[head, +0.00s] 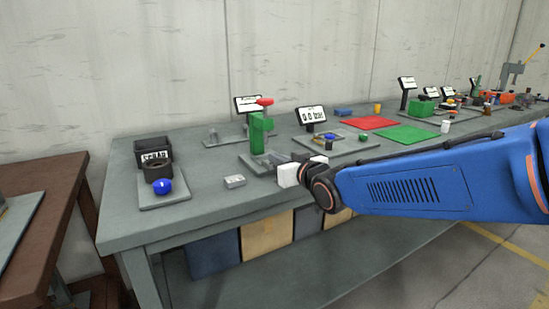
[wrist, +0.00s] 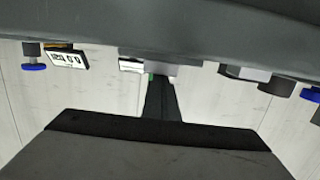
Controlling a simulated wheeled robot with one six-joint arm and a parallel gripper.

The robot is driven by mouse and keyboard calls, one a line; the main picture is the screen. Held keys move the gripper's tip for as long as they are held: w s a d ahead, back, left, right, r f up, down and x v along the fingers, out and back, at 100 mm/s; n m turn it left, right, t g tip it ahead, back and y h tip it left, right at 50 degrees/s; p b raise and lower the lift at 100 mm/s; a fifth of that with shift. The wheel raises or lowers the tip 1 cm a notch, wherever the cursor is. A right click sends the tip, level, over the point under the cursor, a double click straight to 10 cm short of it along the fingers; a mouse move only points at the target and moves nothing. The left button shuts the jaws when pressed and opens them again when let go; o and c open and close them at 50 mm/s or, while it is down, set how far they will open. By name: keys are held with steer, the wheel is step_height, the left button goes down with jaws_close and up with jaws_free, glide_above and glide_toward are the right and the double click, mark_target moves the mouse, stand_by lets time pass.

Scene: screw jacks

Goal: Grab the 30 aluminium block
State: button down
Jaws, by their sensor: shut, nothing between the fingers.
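A small light-grey metal block (head: 235,181) lies on the grey bench near its front edge; it looks like the aluminium block, but I cannot read a number on it. My gripper (head: 287,172) is over the bench to the right of this block, apart from it, at the end of my blue arm. In the wrist view my gripper (wrist: 160,98) shows as a dark narrow shape, shut with nothing held. The wrist picture looks upside down, and I cannot surely pick out the block there.
A green press (head: 257,132) with a red knob stands behind my gripper. A pressure display (head: 312,115) and red mat (head: 371,123) are farther right. Bench surface around the block is clear.

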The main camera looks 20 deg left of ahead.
steer(key=s+d, duration=0.2)
steer(key=s+d+f, duration=0.1)
steer(key=s+d, duration=0.1)
steer(key=d, duration=0.1)
steer(key=shift+s+d, duration=0.15)
steer(key=shift+r, duration=0.1)
steer(key=shift+r, duration=0.15)
stand_by(0.8)
